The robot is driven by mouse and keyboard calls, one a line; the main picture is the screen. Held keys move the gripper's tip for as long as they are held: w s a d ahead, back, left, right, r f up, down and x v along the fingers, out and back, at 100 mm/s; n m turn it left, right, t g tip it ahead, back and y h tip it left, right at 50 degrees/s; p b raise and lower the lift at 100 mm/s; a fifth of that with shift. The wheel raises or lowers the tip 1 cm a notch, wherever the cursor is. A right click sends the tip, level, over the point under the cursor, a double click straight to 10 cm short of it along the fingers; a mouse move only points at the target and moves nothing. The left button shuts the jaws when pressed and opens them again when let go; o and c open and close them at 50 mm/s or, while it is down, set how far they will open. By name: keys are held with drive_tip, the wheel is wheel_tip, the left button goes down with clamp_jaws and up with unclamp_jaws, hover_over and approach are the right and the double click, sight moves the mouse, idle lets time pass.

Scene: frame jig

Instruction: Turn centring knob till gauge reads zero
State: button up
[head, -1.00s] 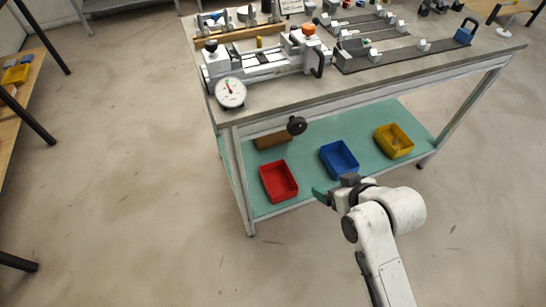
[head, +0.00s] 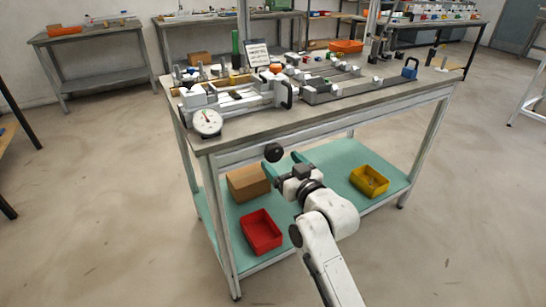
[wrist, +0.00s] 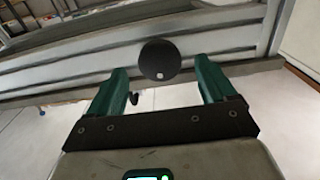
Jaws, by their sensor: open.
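The round black knob (head: 273,152) sticks out below the front edge of the workbench. The wrist view shows it face-on (wrist: 159,60), with a small pale spot low on its face. My gripper (head: 285,165) is open, its green fingers pointing at the knob. In the wrist view the open jaws (wrist: 161,84) stand left and right of the knob, which appears just beyond the fingertips; no contact shows. The white dial gauge (head: 207,122) hangs at the bench's front left corner. Its red needle points up and slightly left; the scale is too small to read.
The clamp jig (head: 235,100) stands on the workbench (head: 330,112) behind the gauge. On the green lower shelf (head: 222,222) are a red bin (head: 261,232), a cardboard box (head: 247,183) and a yellow bin (head: 369,181). Open floor (head: 430,260) lies at right.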

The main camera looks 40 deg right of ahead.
sight(276, 156)
drive_tip(key=shift+x, duration=2.5)
drive_tip(key=shift+c, duration=0.5)
drive_tip(key=c, duration=0.9)
drive_tip(key=shift+r+m+p, duration=0.15)
drive_tip(key=shift+m+p, duration=0.4)
drive_tip(key=shift+m, duration=0.05)
drive_tip(key=shift+c, duration=0.2)
drive_tip(key=shift+m, duration=0.4)
drive_tip(key=o, duration=1)
drive_tip(key=shift+o, duration=0.2)
drive_tip(key=p+v, duration=0.1)
drive_tip(key=v, duration=1)
